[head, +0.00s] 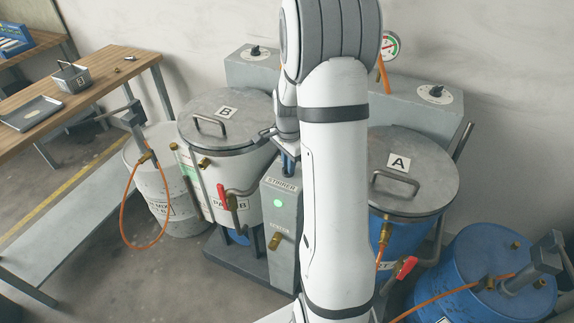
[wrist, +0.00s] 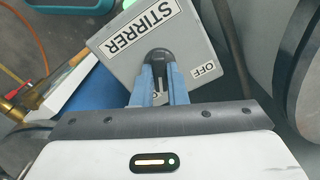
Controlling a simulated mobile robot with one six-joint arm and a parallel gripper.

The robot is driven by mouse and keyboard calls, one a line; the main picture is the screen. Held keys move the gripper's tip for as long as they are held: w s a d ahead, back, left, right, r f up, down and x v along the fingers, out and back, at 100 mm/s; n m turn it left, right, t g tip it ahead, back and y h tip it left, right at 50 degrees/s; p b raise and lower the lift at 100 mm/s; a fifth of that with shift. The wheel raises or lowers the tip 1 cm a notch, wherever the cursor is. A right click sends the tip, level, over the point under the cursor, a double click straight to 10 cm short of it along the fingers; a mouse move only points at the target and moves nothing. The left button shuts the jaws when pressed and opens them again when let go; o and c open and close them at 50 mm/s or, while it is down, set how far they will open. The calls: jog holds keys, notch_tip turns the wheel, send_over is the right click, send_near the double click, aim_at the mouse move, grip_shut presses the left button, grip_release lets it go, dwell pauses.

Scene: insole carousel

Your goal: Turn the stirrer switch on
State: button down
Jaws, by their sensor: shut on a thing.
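The stirrer box (head: 285,225) is a grey upright box between the two lidded tanks, with a STIRRER label and a green lamp (head: 278,203) that looks lit. In the wrist view, the box's top face (wrist: 125,52) shows a STIRRER label and an OFF mark. The black stirrer switch knob (wrist: 158,56) stands on that face. My gripper (wrist: 160,82) has its blue fingers shut on the knob. The second position mark is mostly hidden by the fingers. In the head view, my arm hides much of the gripper (head: 290,162) and the knob.
Tank B (head: 217,180) with its grey lid stands left of the box, and tank A (head: 410,185) stands right. Red-handled valves (head: 221,197) and orange hoses (head: 128,205) are close by. A wooden table (head: 95,85) is at the left. A blue drum (head: 480,265) is at the lower right.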

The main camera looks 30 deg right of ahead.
jog(key=shift+m, duration=0.3)
jog(key=c, duration=1.4)
grip_release()
jog(key=shift+c, duration=0.2)
jog(key=shift+d, duration=0.1)
notch_tip(320, 180, up, 8)
jog(key=shift+f+b, duration=0.2)
jog(key=shift+b, duration=0.2)
jog(key=shift+r, duration=0.1)
jog(key=shift+s+r, duration=0.1)
jog(key=s+a+r+n+t, duration=0.1)
jog(key=s+a+r+n, duration=0.3)
jog(key=s+a+n, duration=0.3)
jog(key=s+a+r+n+t, duration=0.2)
jog(key=s+a+n, duration=0.6)
jog(key=s, duration=0.4)
jog(key=shift+s+r+n, duration=0.15)
jog(key=shift+r+n, duration=0.65)
jog(key=shift+r, duration=0.05)
